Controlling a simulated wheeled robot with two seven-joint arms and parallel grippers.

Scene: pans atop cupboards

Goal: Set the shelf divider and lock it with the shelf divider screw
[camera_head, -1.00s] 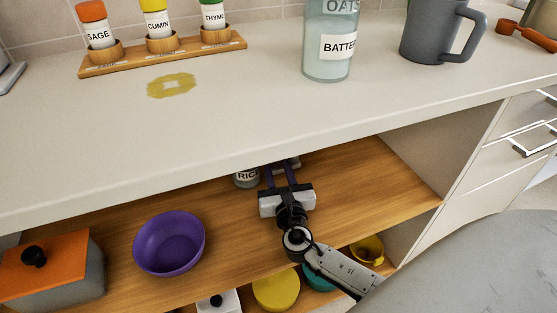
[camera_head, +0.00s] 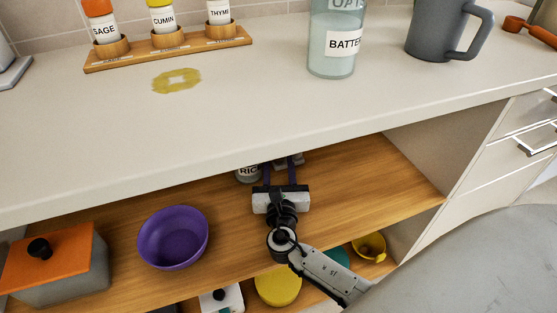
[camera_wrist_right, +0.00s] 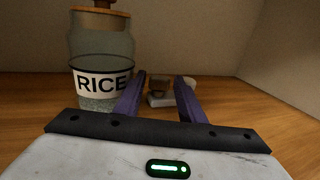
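My right gripper (camera_head: 281,162) reaches into the shelf under the counter. Its two purple fingers stand apart with nothing between the tips; the right wrist view also shows this gripper (camera_wrist_right: 160,80). Just beyond the fingers stands a small grey-and-white object with a dark brown part (camera_wrist_right: 160,95). It may be the divider's hardware, but I cannot tell. In the head view only a bit of it (camera_head: 292,160) shows below the counter edge. I cannot clearly make out a shelf divider or its screw. My left gripper is not in view.
A rice jar (camera_wrist_right: 100,60) stands just left of the fingers. A purple bowl (camera_head: 173,237) and an orange-lidded pot (camera_head: 55,265) stand on the wooden shelf (camera_head: 370,190). The counter (camera_head: 250,105) overhangs it. The shelf's right part is clear.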

